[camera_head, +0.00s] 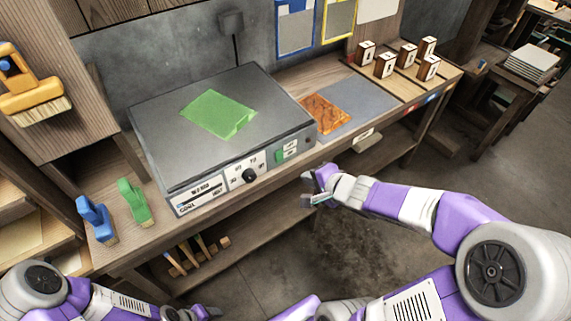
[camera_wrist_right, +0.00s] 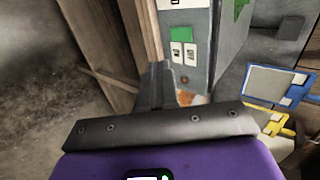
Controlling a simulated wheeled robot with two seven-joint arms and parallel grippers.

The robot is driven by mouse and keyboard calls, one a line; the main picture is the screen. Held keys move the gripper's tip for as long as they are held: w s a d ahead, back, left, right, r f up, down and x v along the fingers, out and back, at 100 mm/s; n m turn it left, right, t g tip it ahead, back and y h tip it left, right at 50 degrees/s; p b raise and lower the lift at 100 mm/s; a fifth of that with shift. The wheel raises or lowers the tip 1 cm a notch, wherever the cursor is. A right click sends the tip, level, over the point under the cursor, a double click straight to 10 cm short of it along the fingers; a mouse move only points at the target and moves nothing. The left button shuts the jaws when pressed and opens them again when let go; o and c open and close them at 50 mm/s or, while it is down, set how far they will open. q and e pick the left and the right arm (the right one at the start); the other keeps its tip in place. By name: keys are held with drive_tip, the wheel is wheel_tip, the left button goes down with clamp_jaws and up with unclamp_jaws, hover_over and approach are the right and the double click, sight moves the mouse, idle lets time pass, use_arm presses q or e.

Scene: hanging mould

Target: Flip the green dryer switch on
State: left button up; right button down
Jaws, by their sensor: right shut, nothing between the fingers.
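The grey dryer (camera_head: 165,150) stands on the bench with a control panel on its front. The green switch (camera_head: 279,156) is at the right end of that panel, beside two small white labels. It also shows as a green patch in the right wrist view (camera_wrist_right: 181,34); its on or off position is too small to tell. My right gripper (camera_head: 318,188) is shut and empty, in front of and below the panel's right end, apart from the switch. Its closed fingers (camera_wrist_right: 161,75) point toward the panel in the wrist view. My left arm's end (camera_head: 200,312) is cut off at the bottom edge.
A green sheet (camera_head: 219,114) lies on the dryer's top. A black knob (camera_head: 250,175) is left of the switch. An orange sheet (camera_head: 325,114) lies right of the dryer; several wooden stamp blocks (camera_head: 386,65) stand farther right. The bench edge is close to my right gripper.

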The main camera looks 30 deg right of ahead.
drive_tip(key=shift+s+d+r, duration=0.1)
drive_tip(key=shift+d+r, duration=0.1)
drive_tip(key=shift+r, duration=0.1)
drive_tip(key=shift+f, duration=0.1)
drive_tip(key=b, duration=0.3)
approach(280, 160)
drive_tip(key=s+f+x, duration=0.1)
drive_tip(key=x, duration=0.5)
drive_tip(key=shift+w+a+r, duration=0.1)
drive_tip(key=shift+w+r, duration=0.2)
drive_tip(key=shift+w, duration=0.3)
